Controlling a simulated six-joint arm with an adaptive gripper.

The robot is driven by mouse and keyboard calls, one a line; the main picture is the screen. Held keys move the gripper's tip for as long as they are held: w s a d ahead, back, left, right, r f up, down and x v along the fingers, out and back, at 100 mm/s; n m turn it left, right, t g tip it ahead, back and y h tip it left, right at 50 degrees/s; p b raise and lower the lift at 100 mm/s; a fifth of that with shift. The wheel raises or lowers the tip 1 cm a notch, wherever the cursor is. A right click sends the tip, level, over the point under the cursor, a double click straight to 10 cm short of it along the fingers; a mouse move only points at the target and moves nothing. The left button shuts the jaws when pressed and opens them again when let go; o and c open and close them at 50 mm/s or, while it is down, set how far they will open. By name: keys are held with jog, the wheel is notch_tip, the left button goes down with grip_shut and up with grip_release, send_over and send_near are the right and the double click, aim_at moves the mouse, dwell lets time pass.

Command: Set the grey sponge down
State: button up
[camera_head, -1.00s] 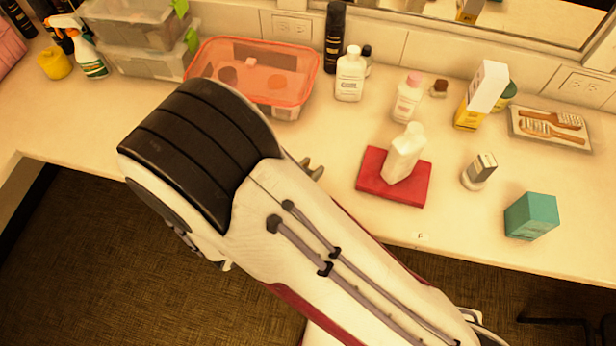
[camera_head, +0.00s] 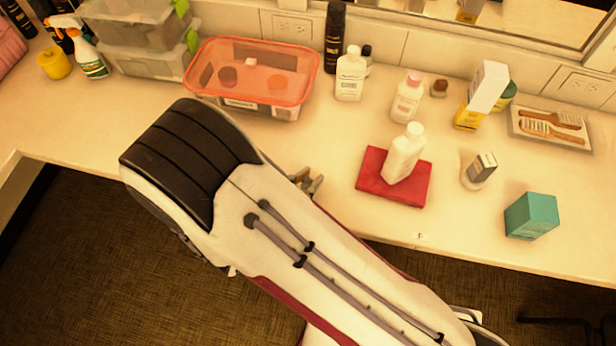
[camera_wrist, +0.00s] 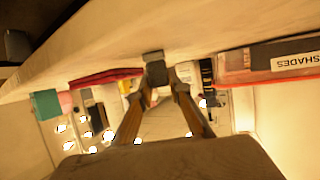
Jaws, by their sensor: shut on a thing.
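The grey sponge (camera_wrist: 154,62) shows in the wrist view as a small dark grey block at the fingertips of my gripper (camera_wrist: 159,88). My gripper is shut on it. The sponge appears close to the pale counter, but I cannot tell whether it touches. In the head view my arm hides the sponge; only part of my gripper (camera_head: 309,183) shows, over the counter left of the red mat.
A red mat (camera_head: 377,191) bears a white bottle (camera_head: 404,154). A red-rimmed clear box (camera_head: 252,104) stands behind my arm. A teal box (camera_head: 531,216) and a small grey-topped bottle (camera_head: 479,171) stand right. Bare counter (camera_head: 330,135) lies between box and mat.

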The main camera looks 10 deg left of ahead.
jog(key=o, duration=0.9)
jog(key=shift+r, duration=0.15)
jog(key=shift+v, duration=6)
jog(key=shift+a, duration=0.1)
